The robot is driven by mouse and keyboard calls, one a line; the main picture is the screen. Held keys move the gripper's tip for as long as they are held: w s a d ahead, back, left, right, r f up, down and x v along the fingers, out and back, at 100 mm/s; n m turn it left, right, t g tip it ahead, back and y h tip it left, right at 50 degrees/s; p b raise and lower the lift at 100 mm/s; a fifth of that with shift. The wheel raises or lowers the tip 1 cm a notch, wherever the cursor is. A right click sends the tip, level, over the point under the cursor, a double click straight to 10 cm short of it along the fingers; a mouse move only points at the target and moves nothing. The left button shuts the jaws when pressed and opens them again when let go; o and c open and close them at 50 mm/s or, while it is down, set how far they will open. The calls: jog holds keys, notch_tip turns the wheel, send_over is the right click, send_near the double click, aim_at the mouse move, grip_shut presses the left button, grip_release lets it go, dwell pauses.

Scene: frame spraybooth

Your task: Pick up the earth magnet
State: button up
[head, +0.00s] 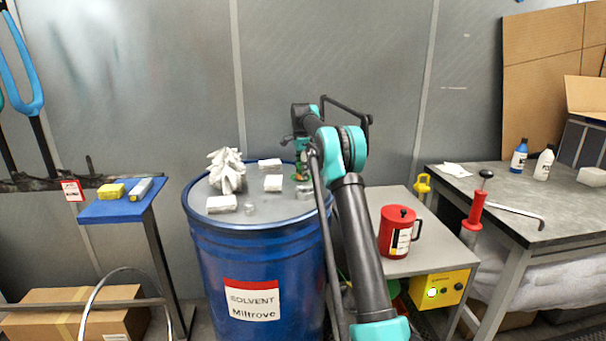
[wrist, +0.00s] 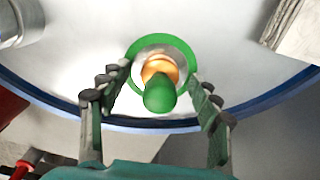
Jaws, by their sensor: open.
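The earth magnet, which I take to be the green piece with a copper-coloured middle (wrist: 158,72), stands on the grey lid of the blue drum (wrist: 70,65). In the wrist view it has a green ring at its base and a rounded green end towards the camera. My gripper (wrist: 160,75) is open, with one finger on each side of it; I cannot tell whether they touch it. In the head view, my gripper (head: 301,150) is over the back right of the drum (head: 255,250). A little green shows below it, and the rest is largely hidden.
On the lid are a crumpled white bundle (head: 227,171), several white blocks, a small metal cylinder (head: 250,206) and another metal piece (head: 304,191). A red can (head: 398,232) stands on the grey bench (head: 430,242) to the right. A blue stand (head: 122,207) is left.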

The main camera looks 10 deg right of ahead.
jog(key=c, duration=1.4)
jog(key=shift+c, duration=0.2)
jog(key=shift+r, duration=0.15)
